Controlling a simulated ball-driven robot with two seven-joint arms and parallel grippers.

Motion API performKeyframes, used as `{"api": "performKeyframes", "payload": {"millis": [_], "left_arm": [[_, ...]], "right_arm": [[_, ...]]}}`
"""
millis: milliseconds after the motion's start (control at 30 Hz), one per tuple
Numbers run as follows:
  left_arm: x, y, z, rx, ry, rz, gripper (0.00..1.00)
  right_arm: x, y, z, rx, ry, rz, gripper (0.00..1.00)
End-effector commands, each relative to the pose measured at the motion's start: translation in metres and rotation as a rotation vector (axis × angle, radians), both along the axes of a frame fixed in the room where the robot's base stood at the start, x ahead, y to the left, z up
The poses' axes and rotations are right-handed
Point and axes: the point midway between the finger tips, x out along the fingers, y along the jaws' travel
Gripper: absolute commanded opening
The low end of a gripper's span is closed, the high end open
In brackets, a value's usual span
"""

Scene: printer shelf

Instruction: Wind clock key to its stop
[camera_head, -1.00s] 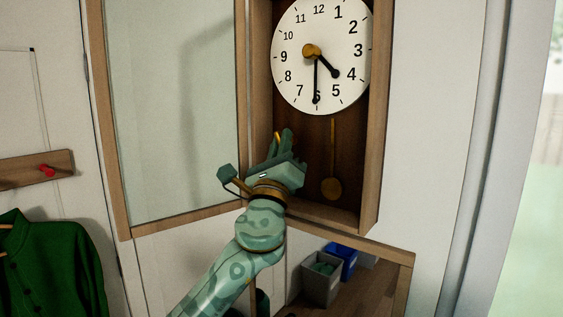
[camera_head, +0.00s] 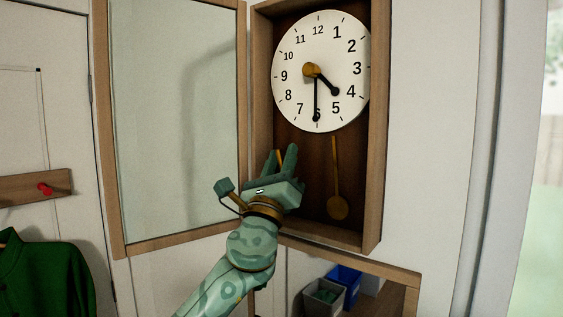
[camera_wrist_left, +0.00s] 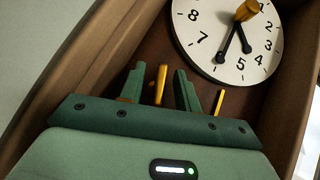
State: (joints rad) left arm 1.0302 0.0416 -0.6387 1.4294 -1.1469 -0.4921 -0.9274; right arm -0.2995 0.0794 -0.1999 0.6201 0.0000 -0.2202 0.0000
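The clock (camera_head: 296,105) hangs in an open-fronted wooden case, its hands near half past four. A brass knob, possibly the key (camera_head: 311,70), sticks out at the dial's centre; it also shows in the left wrist view (camera_wrist_left: 247,10). My left gripper (camera_head: 284,158) is below the dial, at the case's lower left, pointing up. In the left wrist view its fingers (camera_wrist_left: 158,88) are apart. A slim brass piece (camera_wrist_left: 160,83) shows between them, with a gap to the right finger; I cannot tell what it is. My right gripper is out of view.
The brass pendulum (camera_head: 338,207) hangs right of my left gripper. The wooden case walls stand close on both sides. A framed panel (camera_head: 180,130) is at left, a green coat (camera_head: 45,275) at lower left. Bins (camera_head: 322,298) stand below the case.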

Motion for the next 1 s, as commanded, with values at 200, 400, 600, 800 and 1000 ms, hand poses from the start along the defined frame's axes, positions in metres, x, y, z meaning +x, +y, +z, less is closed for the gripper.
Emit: {"api": "performKeyframes", "payload": {"millis": [200,400,600,800,1000], "left_arm": [[-0.001,0.0,-0.003,0.001,0.003,-0.002,0.33],[-0.022,0.006,-0.025,0.001,0.005,-0.002,0.33],[-0.061,0.017,-0.064,0.001,0.006,-0.003,0.33],[-0.095,0.027,-0.095,0.0,0.004,-0.002,0.33],[-0.113,0.032,-0.11,0.001,0.002,0.0,0.33]], "right_arm": [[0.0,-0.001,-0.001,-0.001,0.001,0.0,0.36],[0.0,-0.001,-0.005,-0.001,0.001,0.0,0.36],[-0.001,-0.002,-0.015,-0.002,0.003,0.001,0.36],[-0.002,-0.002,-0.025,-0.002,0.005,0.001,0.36],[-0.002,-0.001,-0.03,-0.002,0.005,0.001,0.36]]}}
